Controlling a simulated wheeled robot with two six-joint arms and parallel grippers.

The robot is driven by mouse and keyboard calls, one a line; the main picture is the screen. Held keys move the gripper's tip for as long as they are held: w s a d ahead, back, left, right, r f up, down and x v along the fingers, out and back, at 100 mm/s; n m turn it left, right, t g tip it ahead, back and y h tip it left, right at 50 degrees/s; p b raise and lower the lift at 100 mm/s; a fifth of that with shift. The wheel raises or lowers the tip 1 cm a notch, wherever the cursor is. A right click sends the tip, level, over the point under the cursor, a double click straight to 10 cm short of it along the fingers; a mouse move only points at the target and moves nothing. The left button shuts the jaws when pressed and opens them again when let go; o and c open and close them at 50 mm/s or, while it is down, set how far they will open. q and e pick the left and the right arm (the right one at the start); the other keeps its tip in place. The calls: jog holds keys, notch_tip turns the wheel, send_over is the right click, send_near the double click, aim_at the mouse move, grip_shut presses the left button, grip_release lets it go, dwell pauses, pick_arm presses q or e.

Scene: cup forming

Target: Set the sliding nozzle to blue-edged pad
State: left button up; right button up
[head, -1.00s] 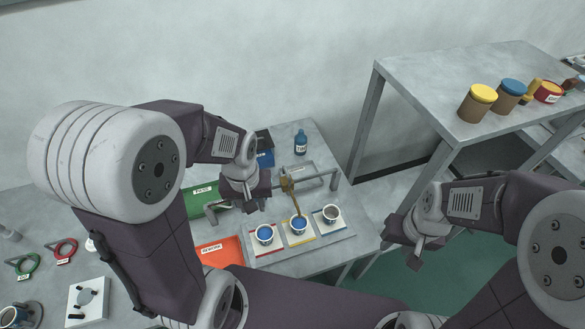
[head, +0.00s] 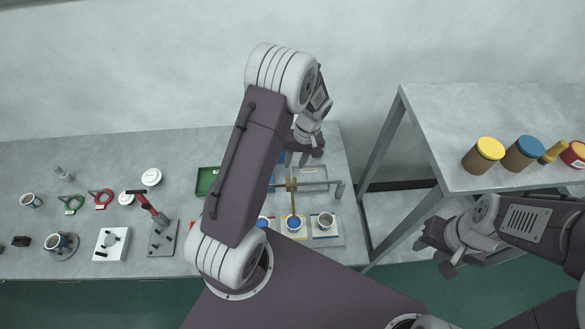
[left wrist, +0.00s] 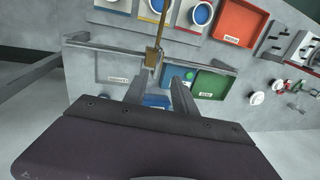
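The brass sliding nozzle (head: 292,186) sits on a metal rail (head: 318,185), and its spout hangs over the middle cup (head: 293,223), on the yellow-edged pad. The red-edged pad's cup is partly hidden by my left arm. My left gripper (head: 313,152) is behind the rail. In the left wrist view its fingers (left wrist: 160,84) are apart and empty, with the nozzle (left wrist: 152,57) just beyond their tips. My right gripper (head: 441,256) hangs by the shelf; its fingers are unclear.
A green tray (head: 207,181) lies left of the rail; an orange tray (left wrist: 240,22) shows in the left wrist view. Tools and cups occupy the table's left. A shelf (head: 480,110) with lidded jars (head: 484,157) stands at the right.

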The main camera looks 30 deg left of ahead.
aim_at(291, 175)
pick_arm(q)
jog(key=f, duration=0.2)
jog(key=f+p, duration=0.1)
jog(key=f, duration=0.2)
jog(key=shift+a+f, duration=0.25)
jog(key=shift+f, duration=0.1)
jog(key=shift+s+a+f, duration=0.15)
jog(key=shift+a, duration=0.05)
jog(key=shift+d, duration=0.15)
grip_shut()
dwell(0.6)
